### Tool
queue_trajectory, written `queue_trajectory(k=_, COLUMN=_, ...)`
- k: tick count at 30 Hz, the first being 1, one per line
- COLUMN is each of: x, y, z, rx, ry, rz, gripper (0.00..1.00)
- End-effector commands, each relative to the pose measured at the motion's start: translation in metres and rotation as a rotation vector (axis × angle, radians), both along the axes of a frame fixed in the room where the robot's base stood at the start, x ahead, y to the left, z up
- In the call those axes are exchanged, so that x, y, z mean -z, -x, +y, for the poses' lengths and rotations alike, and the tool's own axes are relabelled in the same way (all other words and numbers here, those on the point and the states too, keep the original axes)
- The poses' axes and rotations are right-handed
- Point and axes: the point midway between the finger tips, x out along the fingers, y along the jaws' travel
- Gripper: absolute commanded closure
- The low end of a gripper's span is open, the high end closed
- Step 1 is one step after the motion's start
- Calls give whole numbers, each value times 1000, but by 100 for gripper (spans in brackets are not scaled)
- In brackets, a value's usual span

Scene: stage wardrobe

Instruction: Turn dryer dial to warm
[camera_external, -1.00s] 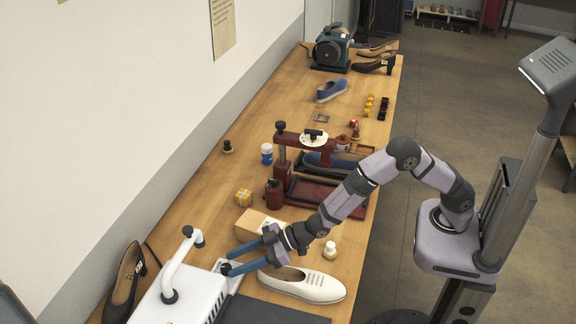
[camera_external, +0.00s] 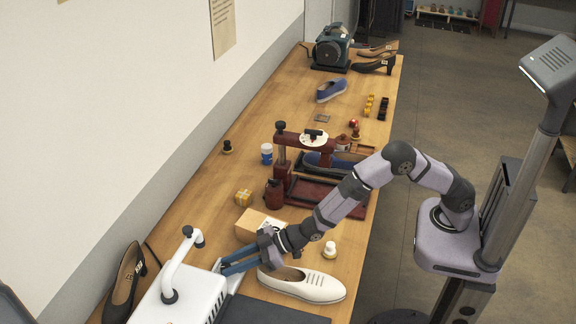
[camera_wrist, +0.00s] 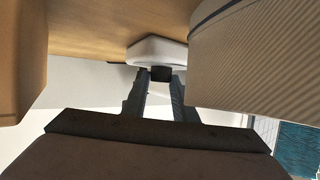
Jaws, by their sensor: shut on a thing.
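The dryer (camera_external: 180,300) is a white box with a curved white pipe at the lower left of the external view. My gripper (camera_external: 224,269) reaches its right-hand side, with the blue fingers close together. In the wrist view, my gripper (camera_wrist: 160,80) is shut on a small black dial knob (camera_wrist: 161,73), which sits between the fingertips in front of a rounded white part (camera_wrist: 155,50). The dial's marks cannot be read, so its setting cannot be told. In the external view the fingers and the dryer's edge hide the knob.
A white shoe (camera_external: 305,286) lies close beside my gripper on the right. A tan box (camera_external: 250,222) stands just behind it. A black shoe (camera_external: 122,285) stands left of the dryer.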

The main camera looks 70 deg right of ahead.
Motion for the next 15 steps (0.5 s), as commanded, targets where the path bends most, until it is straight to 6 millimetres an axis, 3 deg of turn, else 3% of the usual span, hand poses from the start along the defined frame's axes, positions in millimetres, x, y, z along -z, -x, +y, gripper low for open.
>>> queue_trajectory(k=15, x=-2, y=0, z=3, rx=115, ry=-5, rz=-4, gripper=97)
